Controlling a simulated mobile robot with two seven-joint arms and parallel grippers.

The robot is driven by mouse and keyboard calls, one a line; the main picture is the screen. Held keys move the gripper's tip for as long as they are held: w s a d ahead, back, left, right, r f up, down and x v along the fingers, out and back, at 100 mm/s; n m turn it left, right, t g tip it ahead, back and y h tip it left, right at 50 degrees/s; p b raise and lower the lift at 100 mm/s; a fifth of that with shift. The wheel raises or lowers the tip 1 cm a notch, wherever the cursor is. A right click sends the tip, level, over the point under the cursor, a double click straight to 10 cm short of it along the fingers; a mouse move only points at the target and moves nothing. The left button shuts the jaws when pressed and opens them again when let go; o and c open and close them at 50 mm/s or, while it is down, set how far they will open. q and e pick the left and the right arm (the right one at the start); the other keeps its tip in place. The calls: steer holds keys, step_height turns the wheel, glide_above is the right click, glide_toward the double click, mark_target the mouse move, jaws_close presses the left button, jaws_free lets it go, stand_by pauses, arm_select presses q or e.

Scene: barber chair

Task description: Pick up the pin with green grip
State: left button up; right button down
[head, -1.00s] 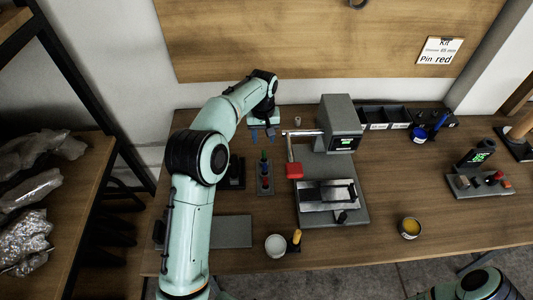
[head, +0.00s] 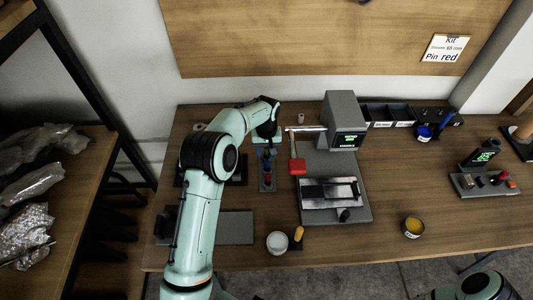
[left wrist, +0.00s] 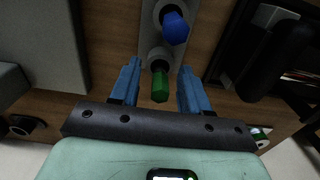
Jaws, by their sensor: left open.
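The pin with the green grip (left wrist: 160,86) stands in a grey holder (left wrist: 153,30) in the left wrist view. My left gripper (left wrist: 161,88) is open, with one blue finger on each side of the green grip and a gap on both sides. A pin with a blue grip (left wrist: 174,27) stands beside it in the same holder. In the head view my left gripper (head: 266,150) is over the far end of the holder (head: 268,187) and hides the green grip. My right gripper is out of view.
A grey press with a red-handled lever (head: 298,166) stands close to the right of the holder. A white cup (head: 277,242) and a yellow-handled tool (head: 298,235) are near the front edge.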

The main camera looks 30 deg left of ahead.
arm_select(q)
jaws_close()
